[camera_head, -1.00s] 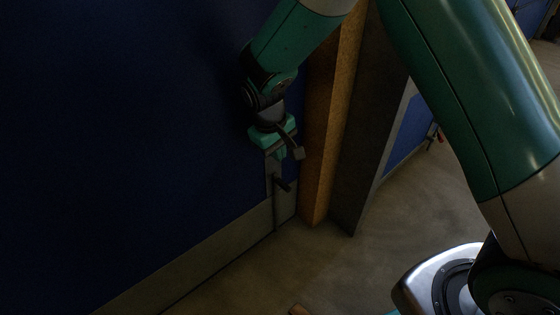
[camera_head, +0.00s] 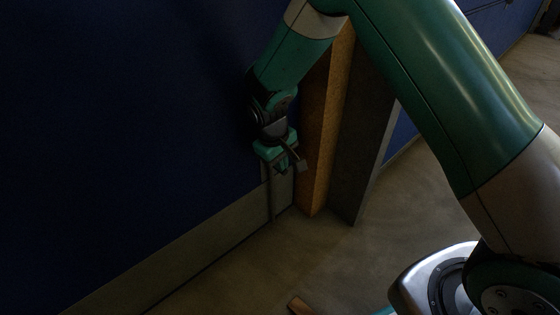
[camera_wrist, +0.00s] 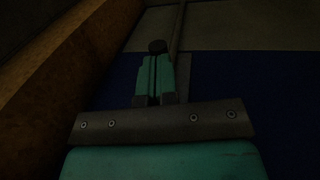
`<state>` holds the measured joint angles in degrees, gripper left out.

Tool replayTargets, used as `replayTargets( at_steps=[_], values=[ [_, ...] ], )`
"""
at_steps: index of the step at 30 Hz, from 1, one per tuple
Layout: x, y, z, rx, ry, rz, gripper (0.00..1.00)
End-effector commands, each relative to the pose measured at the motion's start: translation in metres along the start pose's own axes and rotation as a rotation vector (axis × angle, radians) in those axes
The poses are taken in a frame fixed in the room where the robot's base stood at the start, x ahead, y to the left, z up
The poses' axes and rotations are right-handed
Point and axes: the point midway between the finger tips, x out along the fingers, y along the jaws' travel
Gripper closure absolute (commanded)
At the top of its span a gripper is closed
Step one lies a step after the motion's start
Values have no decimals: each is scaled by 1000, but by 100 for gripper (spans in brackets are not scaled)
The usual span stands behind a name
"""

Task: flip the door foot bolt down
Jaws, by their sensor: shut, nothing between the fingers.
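The door foot bolt (camera_head: 271,200) is a thin upright rod near the free edge of the dark blue door, running over the grey strip at its bottom. My gripper (camera_head: 283,168) points down in front of the bolt's upper part and hides its handle in the head view. In the wrist view, my gripper (camera_wrist: 155,78) has its two green fingers together with nothing between them. A dark round knob, the bolt handle (camera_wrist: 157,46), shows right at the fingertips. I cannot tell whether they touch it. The rod runs on beyond it.
The blue door (camera_head: 120,140) fills the left. A brown wooden post (camera_head: 322,150) and a dark grey frame (camera_head: 358,150) stand close to the right of my gripper. The concrete floor (camera_head: 400,210) is open at the right.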

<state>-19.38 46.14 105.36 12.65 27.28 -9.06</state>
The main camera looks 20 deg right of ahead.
Motion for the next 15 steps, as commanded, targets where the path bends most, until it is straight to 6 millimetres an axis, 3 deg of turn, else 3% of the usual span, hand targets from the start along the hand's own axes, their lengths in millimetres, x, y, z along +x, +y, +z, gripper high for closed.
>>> replayTargets(
  at_steps=[15],
  values=[
    [27,-5,1,0,-4,-1,100]
  ],
)
